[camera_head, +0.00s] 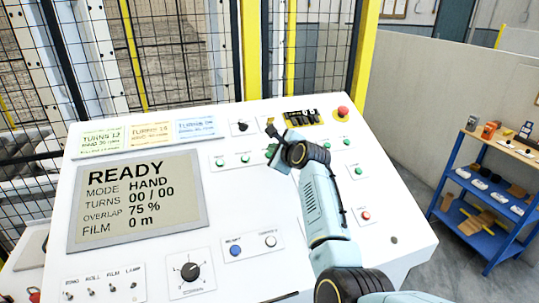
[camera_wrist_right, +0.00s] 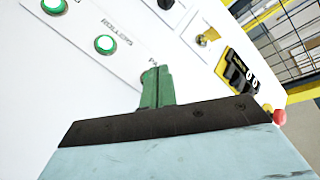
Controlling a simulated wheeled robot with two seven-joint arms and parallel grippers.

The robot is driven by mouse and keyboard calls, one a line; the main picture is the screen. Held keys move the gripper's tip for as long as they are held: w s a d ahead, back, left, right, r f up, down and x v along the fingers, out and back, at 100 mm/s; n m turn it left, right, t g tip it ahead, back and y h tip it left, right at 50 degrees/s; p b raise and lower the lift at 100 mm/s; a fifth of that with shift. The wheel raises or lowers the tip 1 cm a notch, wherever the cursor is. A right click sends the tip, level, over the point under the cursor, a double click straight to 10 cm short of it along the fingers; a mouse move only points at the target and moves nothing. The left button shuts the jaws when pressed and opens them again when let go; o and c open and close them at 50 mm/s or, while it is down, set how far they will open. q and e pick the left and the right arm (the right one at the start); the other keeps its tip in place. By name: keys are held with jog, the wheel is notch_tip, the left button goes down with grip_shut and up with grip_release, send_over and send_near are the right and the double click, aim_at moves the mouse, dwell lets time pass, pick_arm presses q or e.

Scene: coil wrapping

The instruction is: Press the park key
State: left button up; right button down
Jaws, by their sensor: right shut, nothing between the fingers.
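The control panel (camera_head: 140,260) is a white sloped desk. A row of green round buttons runs along its middle; two of them show in the head view, one of them this green button (camera_head: 245,158). In the right wrist view a label starting "PA" stands at the right end of this row, after the green button marked ROLLERS (camera_wrist_right: 105,44). The park key itself is hidden behind my fingers. My right gripper (camera_head: 271,151) is shut and empty, its green fingers (camera_wrist_right: 157,88) over the panel by that label. I cannot tell whether they touch the key. My left gripper is out of view.
A screen (camera_head: 135,205) reads READY, MODE HAND, TURNS 00 / 00. A red mushroom button (camera_head: 343,111) and a black counter (camera_head: 300,117) stand at the panel's back edge. A blue shelf (camera_head: 485,200) is at right. A mesh fence stands behind.

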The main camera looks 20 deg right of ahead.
dwell(0.4)
jog(key=shift+w+f, duration=0.15)
jog(key=shift+f, duration=0.25)
